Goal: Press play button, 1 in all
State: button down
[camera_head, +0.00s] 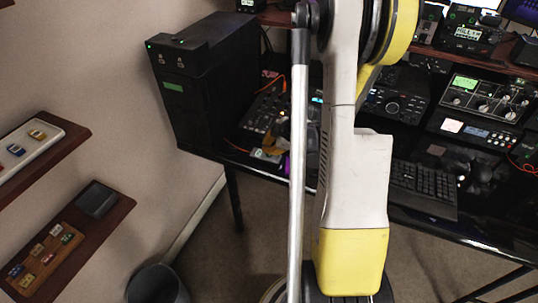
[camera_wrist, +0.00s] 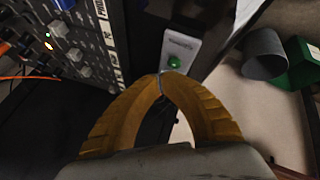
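A green button (camera_wrist: 174,62) sits on a pale panel (camera_wrist: 181,42) in the wrist view, under a small label too blurred to read. It is the likeliest play button. My gripper (camera_wrist: 160,75) is shut and empty, its two yellow fingers meeting at the tips. The tips are just below and left of the green button in the picture; I cannot tell whether they touch the panel. In the head view my arm covers part of the desk, and the orange-yellow fingers (camera_head: 273,143) show small by the desk's front edge.
A panel of knobs and switches (camera_wrist: 75,45) stands left of my fingertips. A grey bin (camera_wrist: 264,55) and a green box (camera_wrist: 300,65) lie beyond at right. In the head view a black tower (camera_head: 215,85) stands at left on the desk, with a keyboard (camera_head: 425,183) at right.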

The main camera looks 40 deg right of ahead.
jog(key=shift+f, duration=0.15)
dwell(0.3)
jog(key=shift+f+b, duration=0.3)
jog(key=shift+b, duration=0.2)
jog(key=shift+f+b, duration=0.3)
jog(key=shift+b, duration=0.05)
jog(key=shift+r, duration=0.1)
dwell(0.5)
jog(key=shift+r+p, duration=0.45)
jog(key=shift+r, duration=0.2)
jog(key=shift+r+p, duration=1.75)
jog(key=shift+r, duration=0.75)
